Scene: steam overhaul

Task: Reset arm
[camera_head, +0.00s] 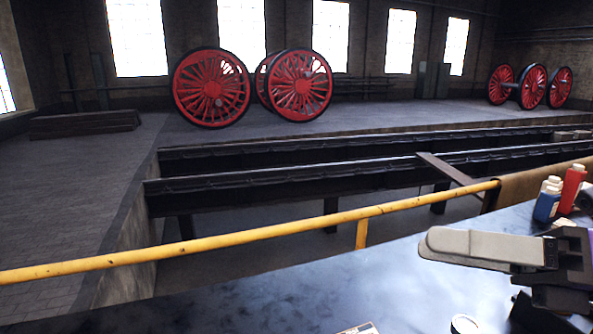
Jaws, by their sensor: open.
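My gripper (434,246) reaches in from the right edge, over the workbench (400,285). Its long grey fingers point left and show nearly side-on, one largely covering the other. The jaws are open, and nothing shows between them. The dark wrist behind them is cut off by the right edge of the picture.
Blue (547,203) and red (572,187) bottles stand on the bench behind the gripper. A small round lid (466,324) lies at the front edge. A yellow rail (250,238) runs beyond the bench, before a railed pit (300,170). Red wheels (211,88) stand farther back.

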